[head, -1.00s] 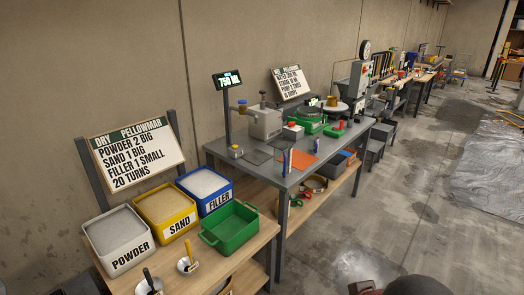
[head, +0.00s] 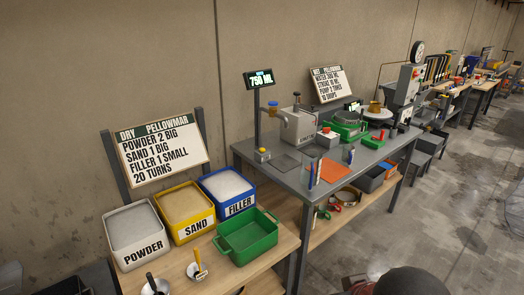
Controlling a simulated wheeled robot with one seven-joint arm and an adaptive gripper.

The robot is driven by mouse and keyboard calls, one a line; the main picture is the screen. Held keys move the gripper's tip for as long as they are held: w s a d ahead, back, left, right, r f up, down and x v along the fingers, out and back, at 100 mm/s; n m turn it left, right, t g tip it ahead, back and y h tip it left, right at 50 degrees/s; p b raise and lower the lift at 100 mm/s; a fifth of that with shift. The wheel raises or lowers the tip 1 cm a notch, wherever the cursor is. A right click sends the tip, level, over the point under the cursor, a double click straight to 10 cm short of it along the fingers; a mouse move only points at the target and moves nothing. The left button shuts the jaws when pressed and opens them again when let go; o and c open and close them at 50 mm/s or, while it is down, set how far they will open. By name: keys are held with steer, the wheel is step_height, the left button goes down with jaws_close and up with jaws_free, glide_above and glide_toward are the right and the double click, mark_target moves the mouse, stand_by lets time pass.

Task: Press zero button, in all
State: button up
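A display on a post (head: 261,78) reads 750 ML above the grey steel table (head: 290,183). At the post's foot is a small box with a yellow button (head: 262,155). A white box with a red top (head: 327,137) stands near the table's middle, beside a green device (head: 350,130) with a small lit readout (head: 352,106). No label reading zero is legible, so I cannot tell which of these is the zero button. My gripper is not in view; a dark rounded shape at the bottom edge may be part of my arm.
Powder (head: 136,235), sand (head: 187,208) and filler (head: 227,191) bins stand on the wooden bench, with an empty green tray (head: 247,238) and scoops in front. Upright blue and red items (head: 313,174) stand at the steel table's front edge. Concrete floor is open at right.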

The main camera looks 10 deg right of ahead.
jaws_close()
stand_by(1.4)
